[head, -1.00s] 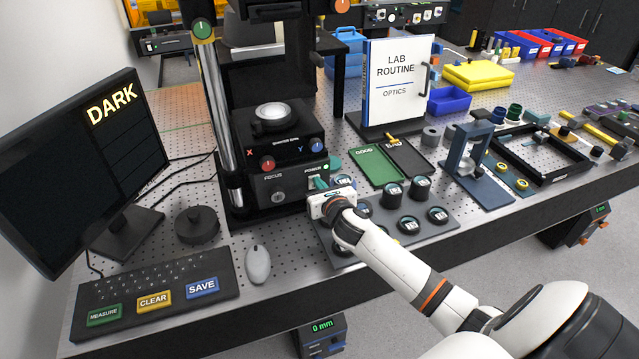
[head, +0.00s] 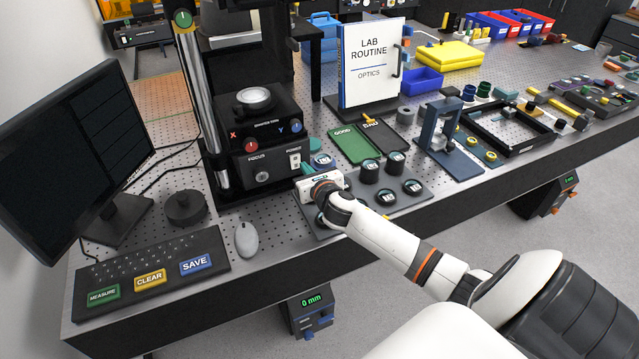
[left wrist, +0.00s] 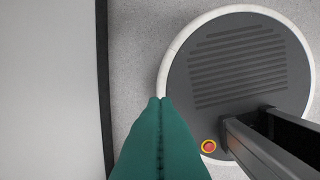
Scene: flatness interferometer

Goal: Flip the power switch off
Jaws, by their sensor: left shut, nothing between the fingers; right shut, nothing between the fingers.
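The power switch (head: 295,161) is a small pale rocker under the POWER label, on the front of the black interferometer (head: 262,165). Its exact tilt is too small to tell. My right gripper (head: 308,171) is just in front and to the right of it, apart from the switch. Its teal fingers are mostly hidden by the white gripper body and look shut and empty. The monitor (head: 75,165) is dark, with no text. In the left wrist view my left gripper (left wrist: 160,102) is shut and empty, above the floor.
Below my right gripper is a grey tray (head: 385,203) with several round optics. The mouse (head: 247,240) and keyboard (head: 150,270) lie to the left. Green (head: 355,145) and black (head: 388,138) trays and a blue stand (head: 440,140) are to the right.

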